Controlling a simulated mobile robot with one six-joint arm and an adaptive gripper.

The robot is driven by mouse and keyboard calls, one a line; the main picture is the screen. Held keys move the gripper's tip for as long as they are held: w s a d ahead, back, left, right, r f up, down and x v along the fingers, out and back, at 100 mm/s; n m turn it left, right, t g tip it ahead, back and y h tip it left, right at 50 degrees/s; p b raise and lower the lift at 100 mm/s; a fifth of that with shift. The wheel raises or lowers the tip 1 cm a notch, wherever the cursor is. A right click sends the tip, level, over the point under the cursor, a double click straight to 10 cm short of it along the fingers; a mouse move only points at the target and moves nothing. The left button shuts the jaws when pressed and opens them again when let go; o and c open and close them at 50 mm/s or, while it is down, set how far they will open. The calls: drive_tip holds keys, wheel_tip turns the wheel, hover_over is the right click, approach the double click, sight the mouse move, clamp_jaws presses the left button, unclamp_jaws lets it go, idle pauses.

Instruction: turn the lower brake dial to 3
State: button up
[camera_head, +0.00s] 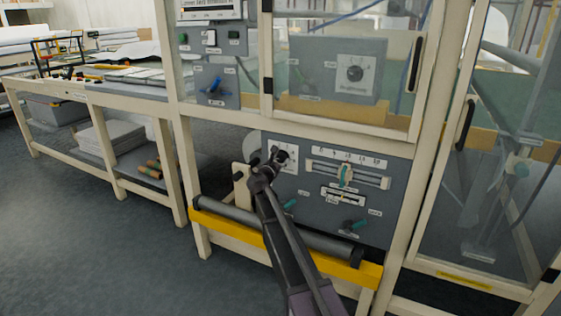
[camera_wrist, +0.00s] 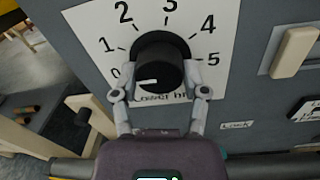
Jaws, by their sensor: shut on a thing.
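The lower brake dial (camera_wrist: 160,62) is a round black knob on a white scale plate (camera_wrist: 210,30) numbered 0 to 5, with 3 at the top. A short white mark low on the knob's face points left, close to 0. My gripper (camera_wrist: 162,88) is shut on the knob, with one finger at its lower left and one at its lower right. The fingers partly cover the label under the knob. In the head view my gripper (camera_head: 270,165) is at the left of the lower grey panel (camera_head: 330,215) and hides part of the dial.
A slider with a teal handle (camera_head: 345,176) and teal levers (camera_head: 355,223) are right of the dial. A dark roller (camera_head: 310,238) and a yellow bar (camera_head: 235,232) run below the panel. A cream block (camera_head: 241,185) stands left of my gripper. Another dial (camera_head: 355,73) is behind the upper window.

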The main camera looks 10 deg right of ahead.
drive_tip(key=m, duration=0.6)
drive_tip(key=shift+w, duration=0.15)
drive_tip(key=m, duration=0.5)
drive_tip(key=shift+r+m+h, duration=0.1)
drive_tip(key=shift+m+h, duration=0.2)
drive_tip(key=shift+h, duration=0.1)
drive_tip(key=m, duration=0.5)
drive_tip(key=shift+w+a+m, duration=0.1)
drive_tip(key=shift+m, duration=0.3)
drive_tip(key=m, duration=0.5)
drive_tip(key=shift+r, duration=0.15)
drive_tip(key=shift+m, duration=0.3)
drive_tip(key=o, duration=1.2)
drive_tip(key=shift+c, duration=0.2)
drive_tip(key=shift+n, duration=0.4)
